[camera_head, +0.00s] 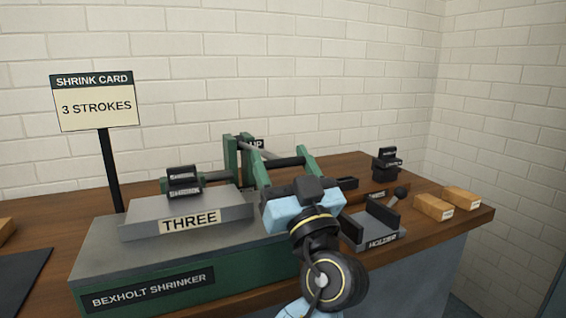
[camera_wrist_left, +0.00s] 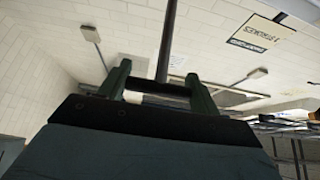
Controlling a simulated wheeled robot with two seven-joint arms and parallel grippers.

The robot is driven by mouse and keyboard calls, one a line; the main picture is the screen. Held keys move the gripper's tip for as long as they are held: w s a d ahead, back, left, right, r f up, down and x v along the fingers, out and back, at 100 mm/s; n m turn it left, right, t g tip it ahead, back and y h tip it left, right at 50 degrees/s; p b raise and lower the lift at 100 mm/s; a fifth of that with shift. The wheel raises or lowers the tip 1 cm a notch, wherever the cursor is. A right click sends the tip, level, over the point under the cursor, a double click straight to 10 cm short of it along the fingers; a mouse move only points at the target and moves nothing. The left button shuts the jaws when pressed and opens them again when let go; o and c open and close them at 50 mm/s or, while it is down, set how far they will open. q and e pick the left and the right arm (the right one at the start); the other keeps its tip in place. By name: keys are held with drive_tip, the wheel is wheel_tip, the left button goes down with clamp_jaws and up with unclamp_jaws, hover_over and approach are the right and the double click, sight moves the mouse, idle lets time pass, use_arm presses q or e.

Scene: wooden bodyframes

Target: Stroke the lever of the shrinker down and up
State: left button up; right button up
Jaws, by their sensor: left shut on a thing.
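The green shrinker (camera_head: 170,272), labelled BEXHOLT SHRINKER, stands on the bench with a grey block marked THREE on top. Its lever (camera_head: 262,153) is a grey rod running from near an UP sign, between green uprights (camera_head: 306,163), toward my gripper. My left gripper (camera_head: 305,187), pale blue and black, is shut on the lever's end; the fingertips and grip are mostly hidden behind its own body. In the left wrist view a dark rod (camera_wrist_left: 167,40) rises between two green posts (camera_wrist_left: 202,98). My right gripper is not in view.
The SHRINK CARD sign (camera_head: 96,102) reads 3 STROKES. Right of my arm are a HOLDER tray (camera_head: 375,234), a dark stacked piece (camera_head: 386,165) and two tan blocks (camera_head: 433,207). A brick wall stands behind the wooden bench.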

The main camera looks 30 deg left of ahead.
use_arm(q)
drive_tip(key=shift+f, duration=0.3)
drive_tip(key=o, duration=1.4)
drive_tip(key=shift+r, duration=0.15)
drive_tip(key=v, duration=1.3)
drive_tip(key=shift+s+d, duration=0.2)
drive_tip(key=shift+d, duration=0.05)
